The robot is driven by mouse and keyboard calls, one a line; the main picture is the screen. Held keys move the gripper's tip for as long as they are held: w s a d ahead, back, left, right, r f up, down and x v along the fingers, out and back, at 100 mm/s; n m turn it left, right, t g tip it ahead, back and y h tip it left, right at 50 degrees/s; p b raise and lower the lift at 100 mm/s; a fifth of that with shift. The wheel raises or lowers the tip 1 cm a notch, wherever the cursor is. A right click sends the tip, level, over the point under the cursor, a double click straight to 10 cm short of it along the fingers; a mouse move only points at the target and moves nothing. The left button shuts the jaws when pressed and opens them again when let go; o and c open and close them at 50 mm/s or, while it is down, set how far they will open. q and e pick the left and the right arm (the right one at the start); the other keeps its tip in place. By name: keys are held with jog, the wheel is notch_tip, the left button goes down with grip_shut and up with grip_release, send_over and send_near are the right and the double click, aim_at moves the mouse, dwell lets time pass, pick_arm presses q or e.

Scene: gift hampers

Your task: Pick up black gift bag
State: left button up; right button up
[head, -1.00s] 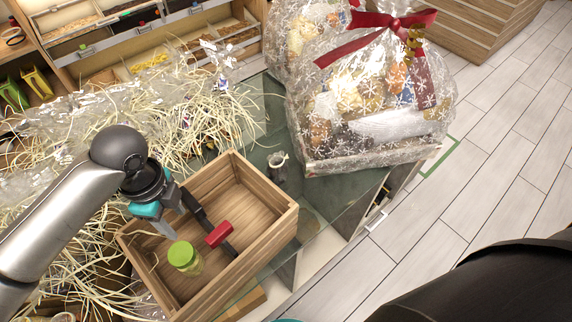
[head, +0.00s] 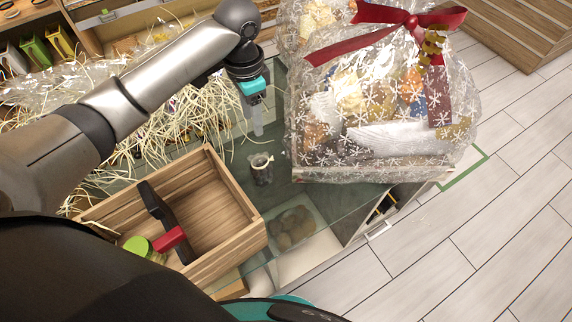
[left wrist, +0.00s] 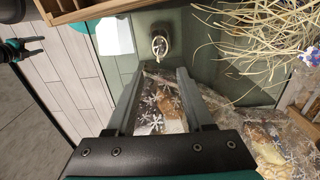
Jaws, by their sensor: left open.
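A small dark item with a pale looped tie or handle on top (head: 261,168) stands on the glass counter. It looks like the black gift bag, but it is too small to be sure. It also shows in the left wrist view (left wrist: 160,45), just beyond my fingertips. My left gripper (head: 257,132) is open and empty, pointing down above the counter behind the item, not touching it. Its two fingers show apart in the left wrist view (left wrist: 156,75). What seems to be my right gripper (left wrist: 40,45) shows at that view's left edge; its jaws are unclear.
A wooden crate (head: 235,185) with a red-headed hammer (head: 165,225) and green-lidded jar (head: 137,246) stands left of the item. A wrapped hamper with a red bow (head: 385,110) stands right. Shredded straw (head: 190,110) lies behind. Upright bags, one green (head: 36,52), stand on the shelf.

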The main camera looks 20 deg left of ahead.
aim_at(259, 151)
pick_arm(q)
notch_tip(259, 151, down, 9)
jog(key=shift+s+a+f+b, duration=0.1)
jog(key=shift+b, duration=0.4)
jog(key=shift+f, duration=0.75)
jog(key=f, duration=0.4)
jog(key=shift+w+d+f+b, duration=0.15)
jog(key=shift+w+d+b, duration=0.05)
jog(key=shift+b, duration=0.2)
pick_arm(e)
jog(key=shift+s+a+f, duration=0.1)
jog(key=shift+a+f, duration=0.15)
jog(key=shift+f, duration=0.2)
jog(key=shift+a+f, duration=0.2)
jog(key=shift+f, duration=0.25)
pick_arm(q)
grip_shut()
